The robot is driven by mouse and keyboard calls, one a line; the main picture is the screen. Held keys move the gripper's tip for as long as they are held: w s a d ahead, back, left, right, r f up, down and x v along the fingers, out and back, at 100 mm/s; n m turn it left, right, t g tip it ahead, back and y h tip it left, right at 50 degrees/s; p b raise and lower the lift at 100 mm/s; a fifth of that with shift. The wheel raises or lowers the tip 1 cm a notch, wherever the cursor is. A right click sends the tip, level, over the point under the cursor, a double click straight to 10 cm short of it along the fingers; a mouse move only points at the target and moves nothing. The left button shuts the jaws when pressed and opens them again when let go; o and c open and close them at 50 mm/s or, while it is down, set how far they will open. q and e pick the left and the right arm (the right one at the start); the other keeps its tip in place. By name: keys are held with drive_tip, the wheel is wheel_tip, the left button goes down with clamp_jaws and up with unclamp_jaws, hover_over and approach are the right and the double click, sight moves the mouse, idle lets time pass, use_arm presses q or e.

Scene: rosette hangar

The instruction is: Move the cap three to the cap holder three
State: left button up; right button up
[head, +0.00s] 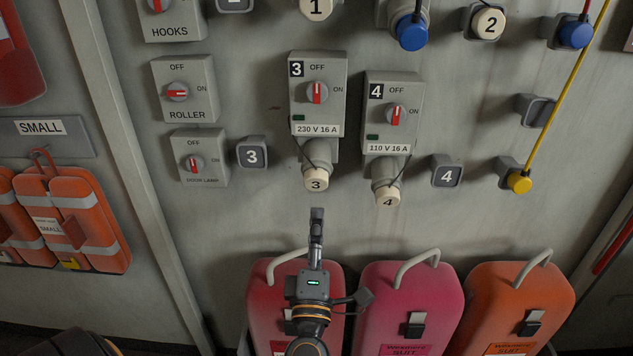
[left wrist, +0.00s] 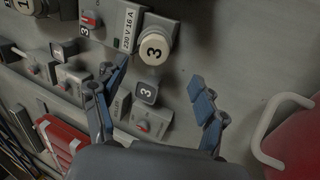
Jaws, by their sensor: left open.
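Cap three (head: 316,179) is a round cream cap marked 3. It sits on the socket under the 230 V 16 A switch box (head: 317,95), with a thin dark cord beside it. It also shows in the left wrist view (left wrist: 154,48), near the top. Cap holder three (head: 251,154) is a dark grey square block marked 3 on the wall, left of the cap; it also shows in the left wrist view (left wrist: 146,91). My left gripper (head: 317,213) is open and empty, just below the cap in the head view and apart from it. My right gripper is not in view.
Cap four (head: 387,195) and its holder (head: 446,171) are to the right. Suit cases with grey handles (head: 410,300) stand along the wall below, close around my left arm. A yellow cable (head: 565,95) hangs at right. Switch boxes (head: 199,157) are at left.

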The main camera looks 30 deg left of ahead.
sight(316, 185)
use_arm(q)
drive_tip(key=shift+s+a+r+n+y, duration=0.2)
drive_tip(key=shift+r+n+y, duration=0.1)
drive_tip(key=shift+r, duration=0.1)
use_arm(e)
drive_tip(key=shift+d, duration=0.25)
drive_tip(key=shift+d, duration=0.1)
use_arm(q)
drive_tip(key=p+x, duration=0.3)
drive_tip(key=x, duration=0.4)
drive_tip(key=shift+r, duration=0.1)
drive_tip(key=shift+p+x, duration=0.5)
drive_tip(key=shift+x, duration=0.35)
drive_tip(key=shift+w+a, duration=0.15)
drive_tip(key=shift+w, duration=0.05)
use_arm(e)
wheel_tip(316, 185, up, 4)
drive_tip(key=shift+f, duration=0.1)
